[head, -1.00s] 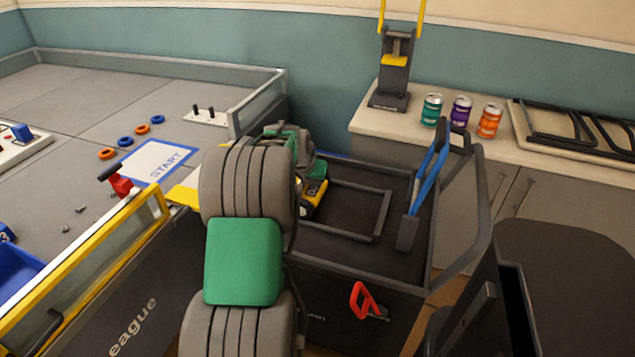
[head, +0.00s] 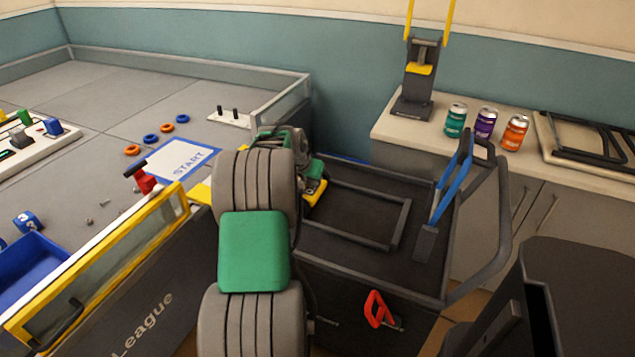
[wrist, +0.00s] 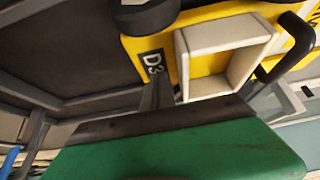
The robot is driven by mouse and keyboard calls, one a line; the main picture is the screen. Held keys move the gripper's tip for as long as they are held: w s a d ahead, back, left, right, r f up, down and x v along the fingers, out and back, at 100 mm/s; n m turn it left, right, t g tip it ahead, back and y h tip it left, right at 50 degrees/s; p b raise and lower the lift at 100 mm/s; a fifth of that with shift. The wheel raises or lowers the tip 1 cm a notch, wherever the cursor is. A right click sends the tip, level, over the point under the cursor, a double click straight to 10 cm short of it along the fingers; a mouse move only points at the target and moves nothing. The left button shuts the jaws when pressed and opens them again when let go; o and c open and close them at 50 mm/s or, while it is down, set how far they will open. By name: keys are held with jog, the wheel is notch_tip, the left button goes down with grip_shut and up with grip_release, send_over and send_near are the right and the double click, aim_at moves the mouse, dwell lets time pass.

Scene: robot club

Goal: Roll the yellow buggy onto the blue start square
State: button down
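The yellow buggy (head: 316,191) is on the dark top of the cart, at its left part, half hidden behind my arm in the head view. In the wrist view the buggy (wrist: 205,45) fills the upper middle, with a D3 label, a pale open box and a black wheel. My gripper (wrist: 158,95) shows there as a narrow dark finger shape against the buggy's side, below the label; its fingers look together, with nothing seen between them.
A yellow plate (head: 200,193) shows between the arena and my arm. A red-handled clamp (head: 144,180) stands by the yellow-framed clear wall (head: 110,262). The cart (head: 372,270) has a raised frame and a blue-and-black handle. Cans stand on the counter at right.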

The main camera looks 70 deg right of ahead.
jog(key=shift+w+f+p, duration=0.2)
jog(key=shift+w+f, duration=0.05)
jog(key=shift+w, duration=1.05)
jog(key=shift+w+f+p, duration=0.15)
jog(key=shift+w+f, duration=0.15)
jog(key=shift+w, duration=1.05)
jog(key=shift+w+f+p, duration=0.2)
jog(key=shift+w+f, duration=0.05)
jog(key=shift+w, duration=1.05)
jog(key=shift+w+d+p, duration=0.15)
jog(key=shift+w+p, duration=0.35)
jog(key=shift+w, duration=1.2)
jog(key=shift+w+d+p, duration=0.15)
jog(key=shift+w+p, duration=0.4)
jog(key=shift+w, duration=1.15)
jog(key=shift+w+d+p, duration=0.15)
jog(key=shift+w+p, duration=0.35)
jog(key=shift+w, duration=1.2)
jog(key=shift+s, duration=0.1)
jog(key=shift+s+r, duration=0.25)
jog(key=shift+r, duration=0.15)
jog(key=shift+s+d+r+p, duration=0.1)
jog(key=shift+s+r+p, duration=0.1)
jog(key=shift+r, duration=0.3)
jog(key=shift+s+d+r+p, duration=0.1)
jog(key=shift+s+r, duration=0.05)
jog(key=shift+r, duration=0.3)
notch_tip(320, 180, up, 9)
jog(key=p, duration=0.6)
jog(key=shift+r, duration=0.15)
